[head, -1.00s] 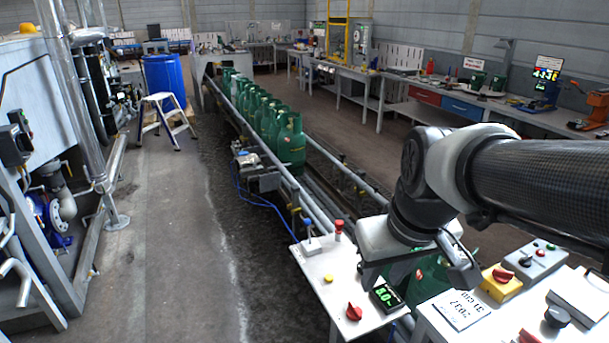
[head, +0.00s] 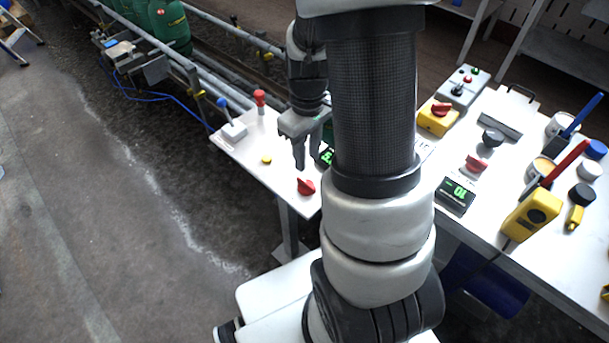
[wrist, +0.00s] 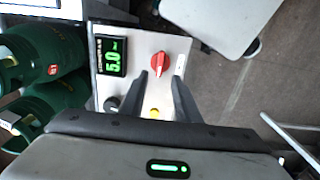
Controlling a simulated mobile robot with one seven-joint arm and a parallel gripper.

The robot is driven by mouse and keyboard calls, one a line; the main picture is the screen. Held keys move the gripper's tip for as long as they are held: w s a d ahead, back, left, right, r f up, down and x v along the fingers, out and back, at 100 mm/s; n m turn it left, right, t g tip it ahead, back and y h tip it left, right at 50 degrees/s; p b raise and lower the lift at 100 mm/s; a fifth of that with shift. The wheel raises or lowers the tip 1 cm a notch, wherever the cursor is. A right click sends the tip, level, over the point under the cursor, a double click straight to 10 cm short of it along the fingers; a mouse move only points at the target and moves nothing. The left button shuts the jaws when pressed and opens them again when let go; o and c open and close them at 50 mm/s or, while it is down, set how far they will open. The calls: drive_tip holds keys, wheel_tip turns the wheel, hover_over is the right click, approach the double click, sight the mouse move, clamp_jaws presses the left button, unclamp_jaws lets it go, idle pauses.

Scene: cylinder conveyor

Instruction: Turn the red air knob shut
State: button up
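A red knob (head: 306,186) sits on the front corner of a white panel (head: 240,150); it also shows in the wrist view (wrist: 157,63) beside a green display reading 5.0 (wrist: 113,56). Its label is not readable. My gripper (head: 299,164) hangs above the panel, just behind the knob in the head view. In the wrist view my gripper (wrist: 160,78) has its two fingers apart, with the knob just beyond the tips, roughly in line with the gap. Nothing is between the fingers. The gap in height to the knob is hard to tell.
A red button (head: 259,97), a blue-topped switch (head: 222,103) and a yellow button (head: 266,160) share the panel. The right table holds a yellow box with another red knob (head: 441,109) and a separate red knob (head: 476,162). Green cylinders (wrist: 40,60) stand beside the panel.

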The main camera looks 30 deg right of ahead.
sight(307, 182)
wheel_tip(307, 182, down, 10)
drive_tip(key=shift+r+b, duration=0.2)
drive_tip(key=shift+b, duration=0.55)
drive_tip(key=shift+c, duration=0.5)
clamp_jaws()
